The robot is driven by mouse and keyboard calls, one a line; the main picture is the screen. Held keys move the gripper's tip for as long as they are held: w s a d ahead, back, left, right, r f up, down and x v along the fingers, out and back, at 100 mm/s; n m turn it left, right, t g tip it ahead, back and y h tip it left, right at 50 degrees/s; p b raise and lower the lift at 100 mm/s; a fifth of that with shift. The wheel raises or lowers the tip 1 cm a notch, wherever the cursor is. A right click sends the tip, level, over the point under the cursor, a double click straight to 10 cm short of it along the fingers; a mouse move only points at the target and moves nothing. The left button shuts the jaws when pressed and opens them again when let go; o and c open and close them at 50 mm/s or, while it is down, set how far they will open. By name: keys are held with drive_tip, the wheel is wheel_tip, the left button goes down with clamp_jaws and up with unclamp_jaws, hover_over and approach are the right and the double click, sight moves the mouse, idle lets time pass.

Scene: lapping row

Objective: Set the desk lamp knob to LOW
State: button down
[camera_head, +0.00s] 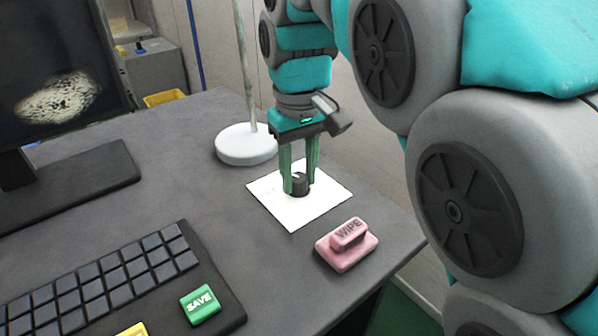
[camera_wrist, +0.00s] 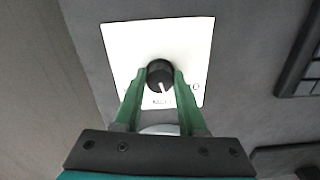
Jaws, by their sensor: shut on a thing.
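The desk lamp knob is a small dark round knob (camera_head: 300,184) on a white square plate (camera_head: 290,211). In the wrist view the knob (camera_wrist: 160,77) has a pale pointer line aimed at the lower edge of the picture. Lettering on the plate (camera_wrist: 125,40) is partly hidden by the fingers and too blurred to read surely. My gripper (camera_head: 299,180) points down at the plate. Its green fingers (camera_wrist: 160,88) are shut on the knob, one on each side. The lamp's white round base (camera_head: 246,144) and thin pole stand behind the plate.
A pink WIPE block (camera_head: 347,244) sits near the desk's right edge. A keyboard (camera_head: 110,275) with a green SAVE key (camera_head: 200,304) lies at front left. A monitor (camera_head: 60,90) stands at far left. Grey desk (camera_head: 190,190) is bare between them.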

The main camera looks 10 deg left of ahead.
sight(299, 178)
drive_tip(key=shift+m, duration=1.6)
drive_tip(key=shift+c, duration=2.3)
unclamp_jaws()
drive_tip(key=shift+r+p, duration=0.55)
drive_tip(key=shift+r, duration=3.4)
drive_tip(key=shift+s+f, duration=0.1)
